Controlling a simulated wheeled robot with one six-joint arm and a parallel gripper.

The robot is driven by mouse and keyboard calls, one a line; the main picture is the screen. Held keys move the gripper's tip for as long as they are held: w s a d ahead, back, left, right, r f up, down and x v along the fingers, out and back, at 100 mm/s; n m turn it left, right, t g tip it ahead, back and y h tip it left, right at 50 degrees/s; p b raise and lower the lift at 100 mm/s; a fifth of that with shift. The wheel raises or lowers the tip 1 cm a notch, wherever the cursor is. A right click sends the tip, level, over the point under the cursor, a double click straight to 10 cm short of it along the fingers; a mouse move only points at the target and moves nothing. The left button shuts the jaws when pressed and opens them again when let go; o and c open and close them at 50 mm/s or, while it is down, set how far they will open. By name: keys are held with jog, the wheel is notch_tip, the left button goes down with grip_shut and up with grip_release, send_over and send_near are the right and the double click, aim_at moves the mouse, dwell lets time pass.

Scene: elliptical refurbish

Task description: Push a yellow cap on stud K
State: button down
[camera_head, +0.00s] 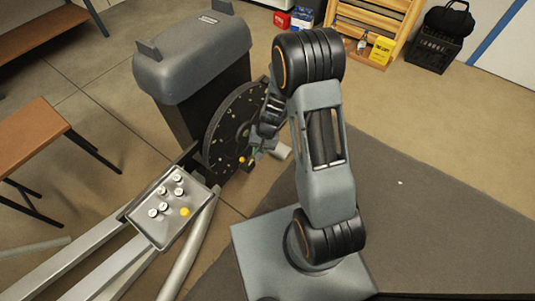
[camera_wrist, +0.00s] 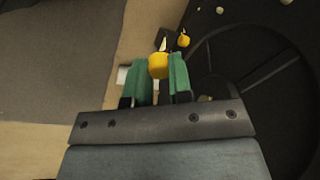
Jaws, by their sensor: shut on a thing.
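My gripper (camera_wrist: 160,72) has green fingers and is shut on a yellow cap (camera_wrist: 159,66), held at the fingertips. The fingers also show beside the dark disc in the head view (camera_head: 257,151). A second yellow cap (camera_wrist: 183,41) sits just past the held one, beside a small black block (camera_wrist: 168,39). The dark round disc (camera_head: 222,135) carries several small studs and stands upright; it fills the right of the wrist view (camera_wrist: 285,100). One yellow cap (camera_head: 241,160) shows by the disc in the head view; I cannot tell which. Stud letters are not readable.
A tray (camera_head: 150,233) with several white caps and one yellow cap (camera_head: 185,212) sits on the silver rails at lower left. A grey-lidded housing (camera_head: 195,60) stands behind the disc. A brown bench (camera_head: 30,140) is at left. Floor at right is open.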

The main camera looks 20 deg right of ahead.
jog(key=w+a+f+m+t+y, duration=0.2)
jog(key=w+f+m+t+y, duration=0.15)
jog(key=f+m+y, duration=0.4)
jog(key=w+d+f+m+t+h, duration=0.2)
jog(key=w+d+f+m+t, duration=0.1)
jog(key=d+f+m+t, duration=0.75)
jog(key=w+a+r+n+t+b, duration=0.1)
jog(key=w+a, duration=0.3)
jog(key=a, duration=0.1)
jog(key=shift+r, duration=0.35)
jog(key=shift+w+a+h+b, duration=0.35)
jog(key=shift+w+b, duration=0.15)
dwell(1.5)
jog(key=c, duration=0.9)
grip_release()
jog(key=shift+c, duration=0.2)
